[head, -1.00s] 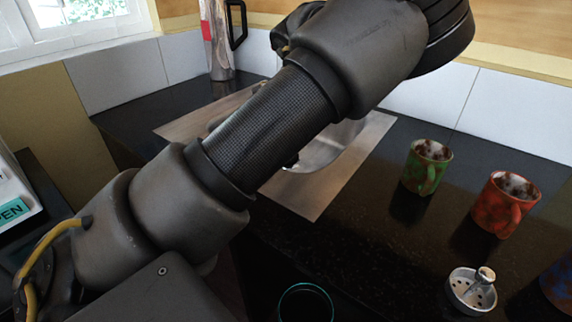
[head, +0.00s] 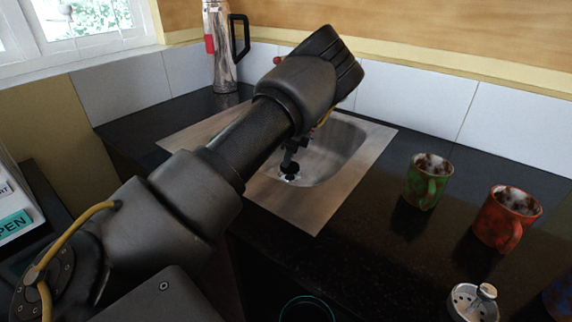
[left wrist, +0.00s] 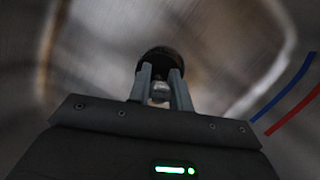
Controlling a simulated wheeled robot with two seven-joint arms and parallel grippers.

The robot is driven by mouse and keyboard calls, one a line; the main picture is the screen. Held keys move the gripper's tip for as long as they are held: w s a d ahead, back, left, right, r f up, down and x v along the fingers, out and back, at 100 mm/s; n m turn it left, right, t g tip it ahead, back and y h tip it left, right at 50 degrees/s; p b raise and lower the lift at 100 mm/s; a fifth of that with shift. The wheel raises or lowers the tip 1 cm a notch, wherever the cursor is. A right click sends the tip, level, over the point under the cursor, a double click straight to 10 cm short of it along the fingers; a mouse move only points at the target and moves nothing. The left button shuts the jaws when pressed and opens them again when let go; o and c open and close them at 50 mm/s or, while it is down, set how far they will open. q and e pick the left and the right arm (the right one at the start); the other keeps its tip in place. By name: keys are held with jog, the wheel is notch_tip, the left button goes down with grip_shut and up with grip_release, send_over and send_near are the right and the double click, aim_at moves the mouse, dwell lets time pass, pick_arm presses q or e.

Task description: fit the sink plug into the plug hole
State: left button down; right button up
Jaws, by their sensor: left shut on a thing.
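The sink (head: 335,150) is a steel basin set in the dark worktop. My left gripper (head: 292,148) reaches down into it and is shut on the sink plug (head: 289,168), a dark round piece. In the left wrist view my left gripper (left wrist: 159,88) has its fingers closed on the plug's pale knob, with the dark disc of the plug (left wrist: 158,58) beyond the tips. The plug hole (head: 289,179) shows as a bright ring just under the plug. The plug covers part of it, and I cannot tell whether they touch. My right gripper is not in view.
A green mug (head: 428,182) and a red mug (head: 505,218) stand right of the sink. A metal strainer with a knob (head: 474,302) lies at the front right. A steel flask (head: 222,50) stands behind, by the tiled wall. Worktop between sink and mugs is clear.

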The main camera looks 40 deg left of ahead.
pick_arm(q)
jog(key=shift+w+a+f, duration=0.15)
jog(key=shift+w+f, duration=0.05)
jog(key=shift+f, duration=0.2)
jog(key=shift+d+x, duration=0.15)
jog(key=shift+x, duration=0.55)
jog(key=shift+d+x, duration=0.1)
jog(key=shift+x, duration=0.55)
jog(key=shift+w+f, duration=0.1)
jog(key=shift+f, duration=0.05)
jog(key=shift+f, duration=0.15)
jog(key=c, duration=1.3)
grip_release()
